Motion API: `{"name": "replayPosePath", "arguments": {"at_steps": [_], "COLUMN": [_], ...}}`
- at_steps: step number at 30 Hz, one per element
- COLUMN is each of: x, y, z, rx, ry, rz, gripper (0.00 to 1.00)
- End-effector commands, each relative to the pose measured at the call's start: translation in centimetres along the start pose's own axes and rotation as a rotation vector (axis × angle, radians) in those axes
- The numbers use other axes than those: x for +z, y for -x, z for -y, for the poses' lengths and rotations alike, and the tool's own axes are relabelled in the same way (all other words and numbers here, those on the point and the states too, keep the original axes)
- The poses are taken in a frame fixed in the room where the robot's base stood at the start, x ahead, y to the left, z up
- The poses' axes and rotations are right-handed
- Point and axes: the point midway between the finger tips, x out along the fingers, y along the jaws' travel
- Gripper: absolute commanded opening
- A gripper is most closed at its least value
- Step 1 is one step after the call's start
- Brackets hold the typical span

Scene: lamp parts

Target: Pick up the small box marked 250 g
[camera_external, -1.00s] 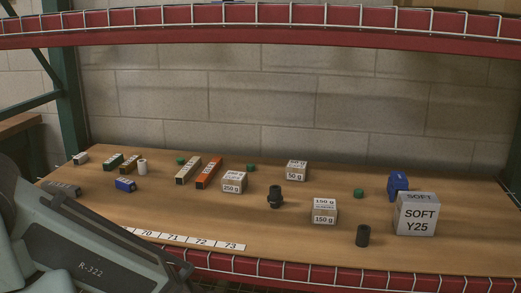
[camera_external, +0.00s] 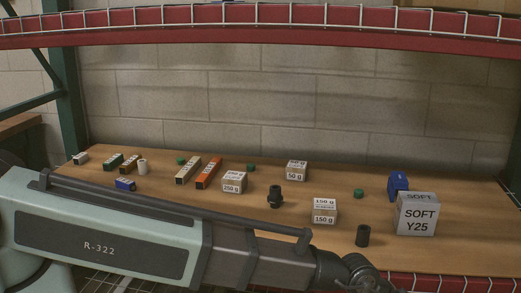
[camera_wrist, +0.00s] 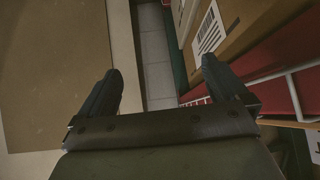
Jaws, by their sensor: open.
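The small box marked 250 g (camera_external: 235,183) sits on the wooden shelf, left of the middle in the external view. Two like boxes stand near it: one marked 50 g (camera_external: 296,171) further back to the right, and one marked 150 g (camera_external: 324,212) nearer the front. My gripper (camera_wrist: 160,82) is open and empty in the wrist view, with its two dark fingers apart. It is outside the external view, where only my arm shows along the lower front. The 250 g box is not in the wrist view.
On the shelf (camera_external: 450,257), a black fitting (camera_external: 275,197) stands right of the 250 g box, with orange (camera_external: 208,173) and cream (camera_external: 188,171) long boxes behind left. A SOFT Y25 box (camera_external: 416,215) stands at right. The wrist view shows a cardboard box (camera_wrist: 235,35) and red rail.

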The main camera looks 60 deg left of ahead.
Motion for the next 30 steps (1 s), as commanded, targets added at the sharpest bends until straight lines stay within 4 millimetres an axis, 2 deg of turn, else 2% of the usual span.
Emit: {"name": "replayPosePath", "arguments": {"at_steps": [1, 3, 6, 10, 14, 17, 18, 21, 26, 30], "x": [-3.2, -6.6, -10.5, -14.5, -17.5, -19.2, -19.7, -19.9, -19.0, -17.3], "y": [0.1, 0.7, 1.5, 2.7, 3.9, 4.8, 5.2, 6.0, 7.4, 9.1], "z": [-1.0, -2.0, -3.0, -3.5, -2.8, -0.9, 0.3, 3.4, 9.4, 15.4], "rx": [0.004, 0.007, 0.006, 0.001, -0.012, -0.031, -0.042, -0.064, -0.099, -0.127], "ry": [-0.023, -0.05, -0.082, -0.115, -0.145, -0.171, -0.182, -0.205, -0.232, -0.253], "rz": [-0.053, -0.116, -0.185, -0.248, -0.285, -0.291, -0.285, -0.254, -0.18, -0.094], "gripper": [1.0, 1.0, 1.0, 1.0, 1.0, 1.0, 1.0, 1.0, 1.0, 1.0]}}
